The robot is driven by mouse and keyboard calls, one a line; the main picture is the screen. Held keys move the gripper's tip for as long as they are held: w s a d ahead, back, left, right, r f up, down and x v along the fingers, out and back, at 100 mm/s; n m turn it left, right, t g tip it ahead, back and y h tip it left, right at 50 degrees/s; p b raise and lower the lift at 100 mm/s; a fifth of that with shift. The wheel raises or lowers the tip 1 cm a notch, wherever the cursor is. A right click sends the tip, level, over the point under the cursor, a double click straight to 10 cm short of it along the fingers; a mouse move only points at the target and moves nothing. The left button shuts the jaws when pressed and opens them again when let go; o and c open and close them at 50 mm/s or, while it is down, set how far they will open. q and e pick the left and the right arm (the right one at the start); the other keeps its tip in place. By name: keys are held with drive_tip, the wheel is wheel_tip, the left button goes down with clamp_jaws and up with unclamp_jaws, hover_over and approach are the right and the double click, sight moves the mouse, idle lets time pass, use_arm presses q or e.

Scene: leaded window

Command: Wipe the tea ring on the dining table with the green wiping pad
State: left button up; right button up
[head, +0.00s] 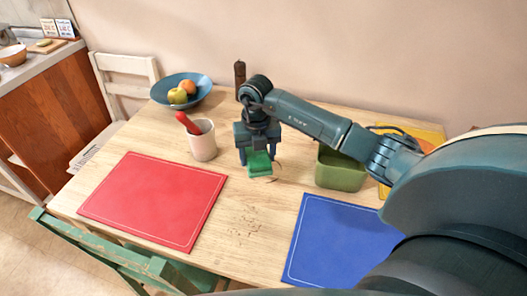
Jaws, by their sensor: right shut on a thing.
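The green wiping pad (259,168) is on or just above the wooden dining table (240,205), near its middle. My right gripper (257,155) points down over the pad and is shut on it. A brownish curved mark (278,173), seemingly part of the tea ring, shows at the pad's right edge; the pad and gripper hide the rest. Whether the pad presses on the table I cannot tell. My left gripper is not in view.
A white cup (203,142) with a red-handled thing stands left of the gripper. A green bin (340,170) stands to the right. A red placemat (153,199), a blue placemat (340,243) and a fruit bowl (181,88) lie around.

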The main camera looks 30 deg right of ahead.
sight(263, 183)
drive_tip(key=m, duration=0.1)
drive_tip(key=d+f+m, duration=0.1)
drive_tip(key=m, duration=0.3)
drive_tip(key=shift+s+d+f, duration=0.15)
drive_tip(key=shift+d+f, duration=0.05)
drive_tip(key=shift+d, duration=0.15)
drive_tip(key=shift+f+b, duration=0.5)
drive_tip(key=shift+f, duration=0.3)
wheel_tip(263, 183, down, 3)
drive_tip(key=b, duration=0.3)
drive_tip(key=shift+f, duration=0.2)
drive_tip(key=shift+f+b, duration=0.4)
drive_tip(key=shift+f, duration=0.05)
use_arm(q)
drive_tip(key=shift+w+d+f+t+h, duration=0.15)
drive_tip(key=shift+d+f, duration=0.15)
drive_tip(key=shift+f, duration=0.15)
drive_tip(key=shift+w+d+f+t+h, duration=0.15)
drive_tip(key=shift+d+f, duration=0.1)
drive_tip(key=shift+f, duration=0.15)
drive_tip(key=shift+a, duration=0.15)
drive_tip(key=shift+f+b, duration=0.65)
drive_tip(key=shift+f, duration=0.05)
use_arm(e)
drive_tip(key=shift+f, duration=1.05)
